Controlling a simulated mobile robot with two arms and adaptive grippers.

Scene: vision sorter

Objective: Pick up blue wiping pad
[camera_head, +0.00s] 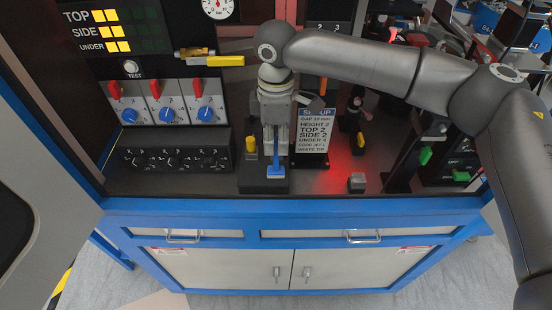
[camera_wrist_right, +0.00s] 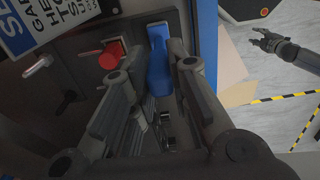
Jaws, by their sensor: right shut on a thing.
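The blue wiping pad (camera_head: 276,171) has a flat blue foot and a thin upright blue handle. In the head view it stands at a dark block near the bench's front edge. My right gripper (camera_head: 276,128) points down above it, shut on the handle. In the right wrist view the blue pad (camera_wrist_right: 158,68) lies between the two fingers (camera_wrist_right: 150,100); their exact contact is partly hidden. My left gripper (camera_wrist_right: 262,38) appears small at the upper right of the wrist view, over the floor, with its fingers apart. It is not in the head view.
A setup sign (camera_head: 314,132) stands right beside my right gripper. A small yellow piece (camera_head: 250,145) is left of it. A knob panel (camera_head: 178,152) is further left. A grey cube (camera_head: 357,182) sits to the right near the blue bench edge (camera_head: 330,206). The bench between is fairly clear.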

